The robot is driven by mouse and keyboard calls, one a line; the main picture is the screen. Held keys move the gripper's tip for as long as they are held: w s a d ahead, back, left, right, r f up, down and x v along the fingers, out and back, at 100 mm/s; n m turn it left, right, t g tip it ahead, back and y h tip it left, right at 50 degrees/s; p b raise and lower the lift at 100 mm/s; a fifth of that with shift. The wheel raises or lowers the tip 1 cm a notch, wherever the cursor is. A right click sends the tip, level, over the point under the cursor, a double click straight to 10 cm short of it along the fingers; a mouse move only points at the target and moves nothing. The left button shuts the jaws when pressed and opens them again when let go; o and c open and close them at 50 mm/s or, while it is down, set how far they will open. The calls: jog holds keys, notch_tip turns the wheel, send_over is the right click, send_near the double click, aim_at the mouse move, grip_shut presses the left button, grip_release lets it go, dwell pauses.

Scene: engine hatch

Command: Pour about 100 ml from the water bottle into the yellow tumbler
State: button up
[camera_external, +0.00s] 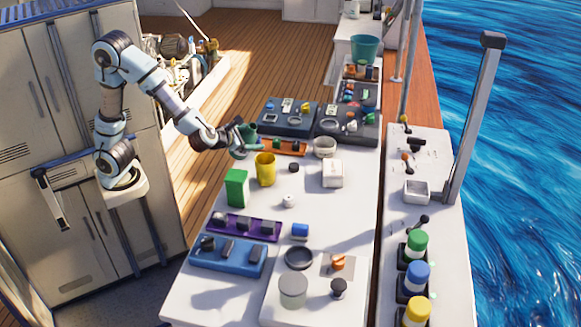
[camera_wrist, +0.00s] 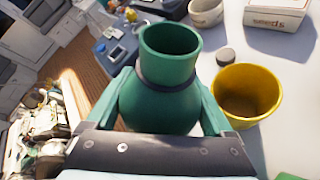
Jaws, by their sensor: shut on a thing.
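The water bottle (camera_wrist: 160,100) is green, with a wide open mouth and a dark ring at its neck. My gripper (camera_wrist: 163,92) is shut on its body, one finger on each side. In the external view the bottle (camera_external: 248,136) is in my gripper (camera_external: 238,141), above the table just behind and left of the yellow tumbler. The yellow tumbler (camera_external: 265,170) stands upright on the white table. In the wrist view the tumbler (camera_wrist: 248,94) is right of the bottle, apart from it, with its mouth open. I cannot make out water in either.
A green box (camera_external: 237,188) stands left of the tumbler. A small dark lid (camera_external: 294,167), a white bowl (camera_external: 324,147) and a white seeds box (camera_external: 333,173) are to its right. An orange tray (camera_external: 285,147) lies behind. The table's middle is mostly clear.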

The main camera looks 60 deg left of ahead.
jog(key=r+p, duration=0.1)
jog(key=p, duration=0.1)
jog(key=m+y+p, duration=0.1)
jog(key=p, duration=0.1)
jog(key=shift+d+r, duration=0.2)
jog(key=shift+r, duration=0.2)
jog(key=m+y+p, duration=0.1)
jog(key=p, duration=0.3)
jog(key=shift+a+f+p, duration=0.3)
jog(key=shift+f, duration=0.05)
jog(key=shift+s+a+f+m+g+y+p, duration=0.15)
jog(key=shift+m+g+y+p, duration=0.2)
jog(key=shift+p, duration=0.25)
jog(key=shift+m+y, duration=0.45)
jog(key=shift+m, duration=0.2)
jog(key=f, duration=0.4)
jog(key=shift+a+f, duration=0.2)
jog(key=shift+a, duration=0.05)
jog(key=r+p, duration=0.2)
jog(key=p, duration=0.1)
jog(key=shift+m, duration=0.3)
jog(key=shift+s+a+r+y+p, duration=0.15)
jog(key=shift+y+p, duration=0.25)
jog(key=shift+p, duration=0.5)
jog(key=shift+f+m, duration=0.25)
jog(key=shift+m, duration=0.25)
jog(key=shift+d+r+y, duration=0.1)
jog(key=shift+d+y, duration=0.1)
jog(key=shift+y, duration=0.1)
